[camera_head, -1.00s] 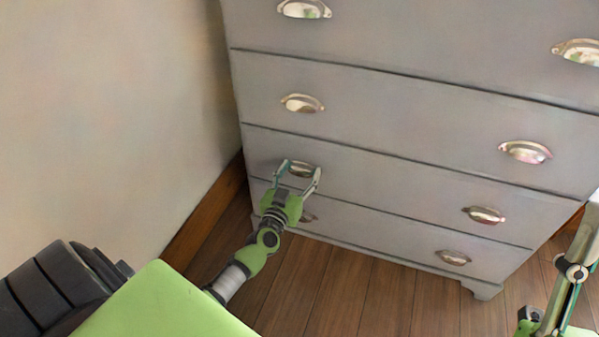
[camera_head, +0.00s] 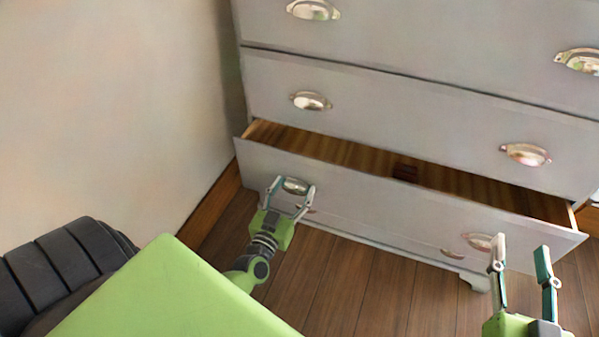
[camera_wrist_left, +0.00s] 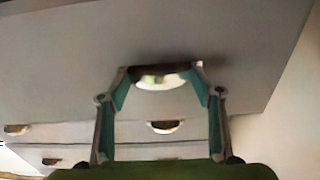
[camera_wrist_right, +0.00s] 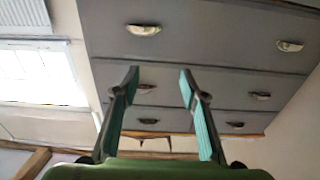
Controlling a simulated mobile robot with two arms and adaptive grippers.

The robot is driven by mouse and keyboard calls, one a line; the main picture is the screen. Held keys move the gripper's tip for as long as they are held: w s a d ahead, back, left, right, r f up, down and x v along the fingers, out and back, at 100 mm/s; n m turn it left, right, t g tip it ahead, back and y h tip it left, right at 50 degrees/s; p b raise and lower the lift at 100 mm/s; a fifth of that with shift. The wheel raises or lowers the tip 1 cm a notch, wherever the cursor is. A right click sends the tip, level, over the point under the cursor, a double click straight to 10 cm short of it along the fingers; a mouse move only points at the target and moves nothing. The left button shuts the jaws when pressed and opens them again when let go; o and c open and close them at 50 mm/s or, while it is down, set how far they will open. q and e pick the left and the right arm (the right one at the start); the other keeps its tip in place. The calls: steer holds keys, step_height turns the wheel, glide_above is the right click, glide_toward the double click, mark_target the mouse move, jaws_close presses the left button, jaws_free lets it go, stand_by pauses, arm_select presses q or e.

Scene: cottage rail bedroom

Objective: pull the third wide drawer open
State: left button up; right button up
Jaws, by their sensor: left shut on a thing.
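The wide drawer (camera_head: 370,193) above the bottom one stands partly open, its wooden inside showing along the top. It has two metal cup handles. My left gripper (camera_head: 290,192) is shut on its left handle (camera_head: 295,185); the left wrist view shows the handle (camera_wrist_left: 162,80) between the fingertips (camera_wrist_left: 160,76). My right gripper (camera_head: 521,250) is open and empty, in front of the drawer's right end near the right handle (camera_head: 480,241). It also shows open in the right wrist view (camera_wrist_right: 158,78).
The grey dresser (camera_head: 420,120) has closed drawers above. A small dark reddish patch (camera_head: 405,172) shows inside the open drawer; I cannot tell what it is. A wall (camera_head: 110,110) stands close on the left. The wooden floor (camera_head: 350,285) in front is clear.

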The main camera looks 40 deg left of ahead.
arm_select(q)
steer(key=p+v, duration=0.1)
steer(key=v, duration=0.2)
steer(key=shift+s+r, duration=0.15)
steer(key=shift+s, duration=0.05)
arm_select(e)
steer(key=s+d+f+g+h+p, duration=0.1)
steer(key=s+d+f+g, duration=0.2)
steer(key=f, duration=0.4)
steer(key=s+d+f+g+h+p, duration=0.1)
steer(key=s+f+g, duration=0.35)
steer(key=f, duration=0.25)
arm_select(q)
steer(key=p+v, duration=0.2)
steer(key=v, duration=1)
steer(key=shift+s+d, duration=0.25)
arm_select(e)
steer(key=s+d+f+g+h, duration=0.1)
steer(key=s+f+g, duration=0.1)
steer(key=s, duration=0.3)
steer(key=s+d+f+g, duration=0.2)
steer(key=s+f+g, duration=0.1)
steer(key=s, duration=0.3)
steer(key=shift+s+d+m+g+h, duration=0.3)
steer(key=shift+m+g+h, duration=0.1)
steer(key=shift+g, duration=0.45)
arm_select(q)
steer(key=o, duration=1.4)
steer(key=shift+c, duration=0.2)
